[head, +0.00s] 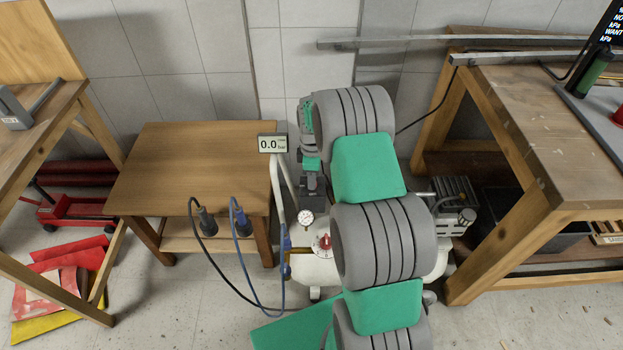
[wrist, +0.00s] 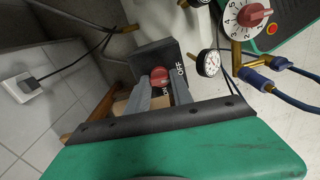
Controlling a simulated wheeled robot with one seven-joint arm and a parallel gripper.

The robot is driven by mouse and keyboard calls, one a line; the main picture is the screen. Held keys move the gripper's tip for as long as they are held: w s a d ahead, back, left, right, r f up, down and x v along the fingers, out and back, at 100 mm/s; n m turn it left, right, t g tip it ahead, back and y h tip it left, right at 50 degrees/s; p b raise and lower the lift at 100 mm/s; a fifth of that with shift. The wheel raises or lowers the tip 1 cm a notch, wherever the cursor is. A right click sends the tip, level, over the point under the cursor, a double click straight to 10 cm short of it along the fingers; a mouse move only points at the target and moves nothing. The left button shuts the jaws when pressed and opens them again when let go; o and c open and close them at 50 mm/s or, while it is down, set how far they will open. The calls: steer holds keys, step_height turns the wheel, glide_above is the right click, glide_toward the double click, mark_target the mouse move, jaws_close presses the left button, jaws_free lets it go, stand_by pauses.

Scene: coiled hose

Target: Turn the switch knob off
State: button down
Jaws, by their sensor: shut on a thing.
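The red switch knob (wrist: 160,77) sits on a dark switch box (wrist: 152,58) marked OFF and ON. The OFF label is at the knob's right in the wrist view, and the ON label is just below the knob. Which label the knob points to I cannot tell. My gripper (wrist: 162,88) is shut on the knob, with one grey finger on each side. The knob and fingertips are not clear there.
A pressure gauge (wrist: 208,63) and a numbered dial with a red knob (wrist: 254,15) are close by. A display (head: 272,144) reads 0.0. Blue and black hoses hang by the left wooden table (head: 190,165). A workbench (head: 540,130) stands at right.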

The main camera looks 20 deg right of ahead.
steer(key=shift+r+n, duration=0.1)
steer(key=shift+n, duration=0.4)
steer(key=shift+w, duration=0.1)
steer(key=c, duration=1.1)
jaws_free()
step_height(320, 180, up, 8)
steer(key=shift+f, duration=0.15)
